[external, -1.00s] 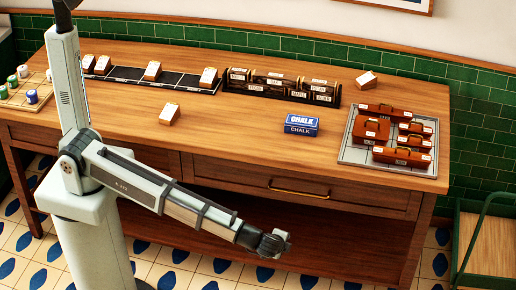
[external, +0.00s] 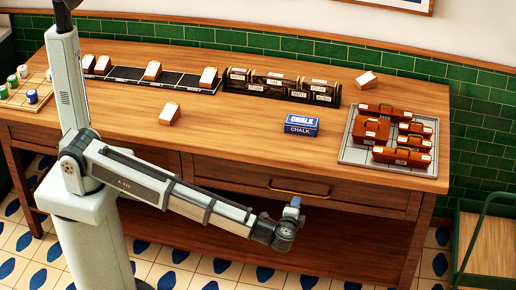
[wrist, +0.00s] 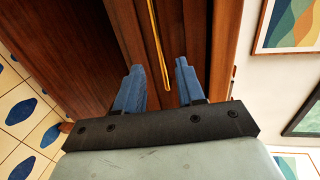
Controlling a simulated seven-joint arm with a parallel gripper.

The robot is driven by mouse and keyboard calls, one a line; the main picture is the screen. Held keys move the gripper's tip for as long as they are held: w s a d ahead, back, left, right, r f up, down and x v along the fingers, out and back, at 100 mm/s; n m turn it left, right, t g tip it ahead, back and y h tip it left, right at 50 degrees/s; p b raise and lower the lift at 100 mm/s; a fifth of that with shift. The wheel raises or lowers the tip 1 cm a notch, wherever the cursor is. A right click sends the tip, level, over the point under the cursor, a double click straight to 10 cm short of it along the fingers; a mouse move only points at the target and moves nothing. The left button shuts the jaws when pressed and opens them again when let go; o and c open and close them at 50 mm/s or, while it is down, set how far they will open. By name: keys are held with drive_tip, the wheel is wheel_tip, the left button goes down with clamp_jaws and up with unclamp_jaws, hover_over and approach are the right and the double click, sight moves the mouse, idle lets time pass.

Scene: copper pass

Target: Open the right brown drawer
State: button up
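The right brown drawer (external: 345,198) is set in the front of the wooden table and looks shut. Its brass handle (external: 300,188) is a thin horizontal bar on the drawer front. My gripper (external: 292,205) is in front of the drawer, close to the right part of the handle. The brass handle (wrist: 158,45) runs from the top down to the gap between the fingertips. I cannot tell whether the fingers touch it.
The table top (external: 240,130) carries a blue chalk box (external: 302,125), a grey tray (external: 352,155) of brown cases, a black rack (external: 285,93) and small blocks. A green-framed cart (external: 485,240) stands at the right. The floor in front is clear.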

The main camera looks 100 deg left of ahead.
drive_tip(key=a+f, duration=0.1)
drive_tip(key=a, duration=0.7)
drive_tip(key=shift+f, duration=0.35)
drive_tip(key=shift+c, duration=0.4)
clamp_jaws()
